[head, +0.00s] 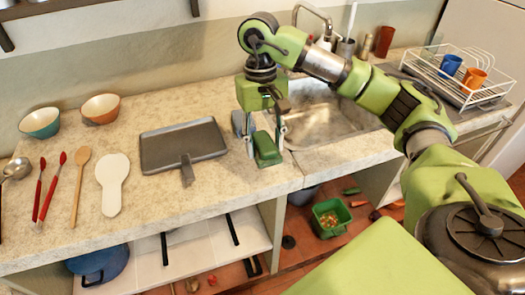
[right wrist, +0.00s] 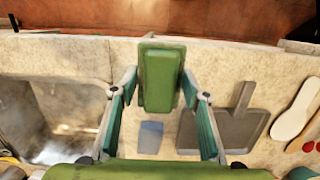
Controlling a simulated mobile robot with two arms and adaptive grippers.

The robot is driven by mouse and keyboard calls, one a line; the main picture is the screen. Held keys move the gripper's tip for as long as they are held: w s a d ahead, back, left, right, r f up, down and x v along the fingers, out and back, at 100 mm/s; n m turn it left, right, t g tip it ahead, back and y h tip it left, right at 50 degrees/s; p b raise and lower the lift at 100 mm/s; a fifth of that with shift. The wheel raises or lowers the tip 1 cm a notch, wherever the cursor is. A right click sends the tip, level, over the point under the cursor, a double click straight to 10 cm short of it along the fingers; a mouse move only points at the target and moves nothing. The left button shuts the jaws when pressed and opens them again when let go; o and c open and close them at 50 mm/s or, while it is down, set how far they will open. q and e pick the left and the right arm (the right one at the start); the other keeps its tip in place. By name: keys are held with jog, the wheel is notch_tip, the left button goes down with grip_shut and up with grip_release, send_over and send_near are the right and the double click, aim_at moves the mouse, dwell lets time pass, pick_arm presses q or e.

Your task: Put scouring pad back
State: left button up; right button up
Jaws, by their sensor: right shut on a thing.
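The scouring pad (head: 267,151) is a green block. My right gripper (head: 266,142) is shut on it and points down over the counter, just left of the sink. In the right wrist view the pad (right wrist: 160,80) sits between the two fingertips, its long side pointing away from the palm. It appears held above the counter; the exact gap is hard to tell. My left gripper is not in view.
The sink (head: 325,126) is right of the gripper, and a grey dustpan-like tray (head: 182,146) lies left. A flat bluish piece (right wrist: 150,137) lies on the counter below the gripper. A white dish rack (head: 462,75) with cups stands far right. Utensils and bowls lie left.

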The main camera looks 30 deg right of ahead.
jog(key=w+d+f, duration=0.1)
jog(key=f, duration=0.1)
jog(key=w+d+f+p, duration=0.1)
jog(key=w+f, duration=0.1)
jog(key=w+d+f, duration=0.1)
jog(key=f, duration=0.1)
jog(key=shift+w, duration=0.3)
jog(key=shift+w+d+f+p, duration=0.1)
jog(key=shift+f+p, duration=0.2)
jog(key=shift+p, duration=0.1)
notch_tip(320, 180, down, 2)
jog(key=shift+f+p, duration=0.15)
jog(key=shift+p, duration=0.5)
jog(key=shift+f, duration=0.35)
jog(key=o, duration=1)
